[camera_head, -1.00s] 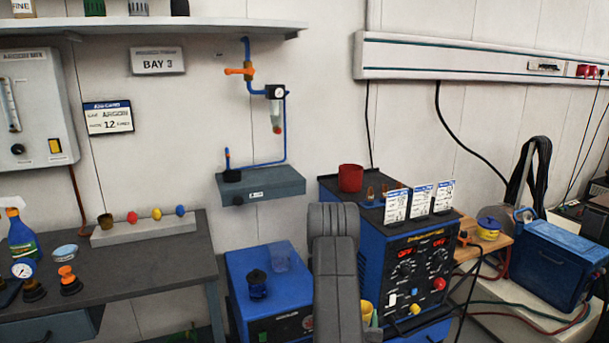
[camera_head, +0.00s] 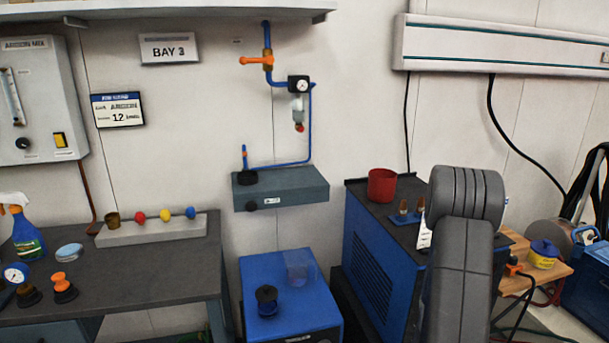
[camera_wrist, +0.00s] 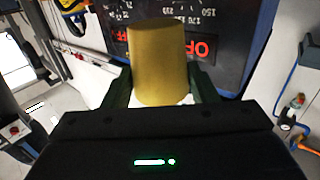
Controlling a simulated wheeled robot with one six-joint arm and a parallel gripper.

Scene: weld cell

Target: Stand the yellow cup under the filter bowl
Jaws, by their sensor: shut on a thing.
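The yellow cup (camera_wrist: 158,62) is between the two dark fingers of my gripper (camera_wrist: 160,88) in the wrist view. The gripper is shut on it. In the head view my own arm hides the gripper and the cup. The filter bowl (camera_head: 298,108) is a clear bowl with a red tip, hanging under a round gauge on the blue wall pipe. A grey wall ledge (camera_head: 295,190) is below it, with a gap between. My arm is well to the right of the bowl in the head view. The filter bowl seems to show at the right edge of the wrist view (camera_wrist: 298,101).
A blue welder (camera_head: 376,255) with a red cup (camera_head: 382,185) on top stands right of the ledge. A lower blue box (camera_head: 285,285) carries a dark knob-like item and a clear cup. A grey bench (camera_head: 150,265) is at left. The ledge is bare below the bowl.

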